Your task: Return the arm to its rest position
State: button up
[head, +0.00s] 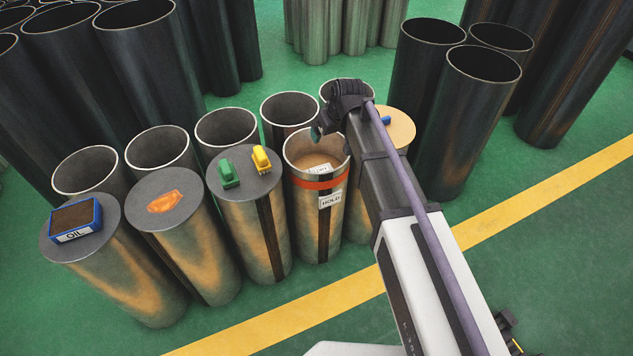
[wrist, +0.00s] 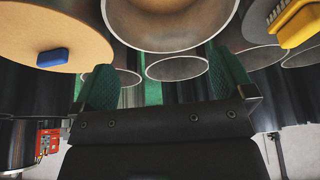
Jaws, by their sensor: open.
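My arm reaches from the lower right over the row of cylinders in the head view. My gripper (head: 320,130) is near the rim of the open cylinder with a red-orange band and a "HOLD" label (head: 326,203). In the wrist view my gripper's two green fingers (wrist: 165,80) stand wide apart with nothing between them. A tan disc inside the HOLD cylinder carries a small white label. My arm hides part of the cylinder to its right, which has a tan top (head: 402,128) with a blue piece (head: 386,120).
Nearby capped cylinders carry a blue "OIL" box (head: 73,221), an orange patch (head: 164,202), a green block (head: 229,177) and a yellow block (head: 262,160). Open cylinders stand behind them. Tall dark cylinders (head: 463,125) stand to the right of my arm. Green floor with a yellow stripe (head: 262,331) is clear in front.

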dwell(0.5)
jog(key=s+d+f+m+g+h, duration=0.1)
jog(key=s+d+m+g, duration=0.15)
jog(key=s+d, duration=0.75)
jog(key=s+d+m+g+h, duration=0.1)
jog(key=s+d+m+g, duration=0.15)
jog(key=s+d, duration=0.85)
jog(key=s+a+r+t+p, duration=0.1)
jog(key=s+a+r+p, duration=0.1)
jog(key=r+p, duration=1.7)
jog(key=shift+s+a+r+m+p, duration=0.2)
jog(key=shift+s+r+m+p, duration=0.25)
jog(key=shift+s, duration=0.1)
